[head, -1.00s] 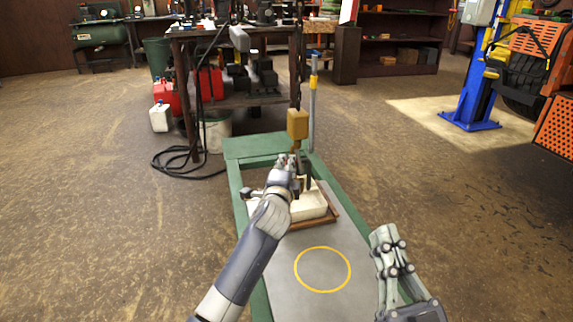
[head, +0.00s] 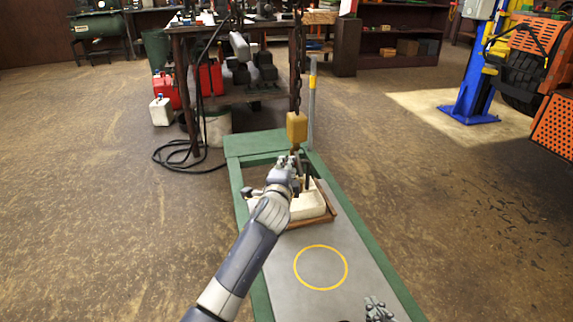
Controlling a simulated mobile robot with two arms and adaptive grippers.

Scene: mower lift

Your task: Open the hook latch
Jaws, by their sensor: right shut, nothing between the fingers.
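A yellow hook block (head: 297,127) hangs on a dark chain (head: 297,75) over the far end of a green-framed platform. The hook under the block is mostly hidden by my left gripper (head: 287,163), so I cannot make out the latch. The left gripper's fingers are at the hook, just below the block. Whether they touch it, or are open or shut, does not show. My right gripper (head: 379,308) is shut and empty at the bottom edge, with only its finger end in view, well away from the hook.
A cream block-shaped object (head: 308,205) with a dark upright part sits in a brown tray (head: 312,223) under the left hand. The grey platform (head: 325,235) has a yellow ring (head: 320,267). A grey-and-yellow post (head: 312,100) stands behind.

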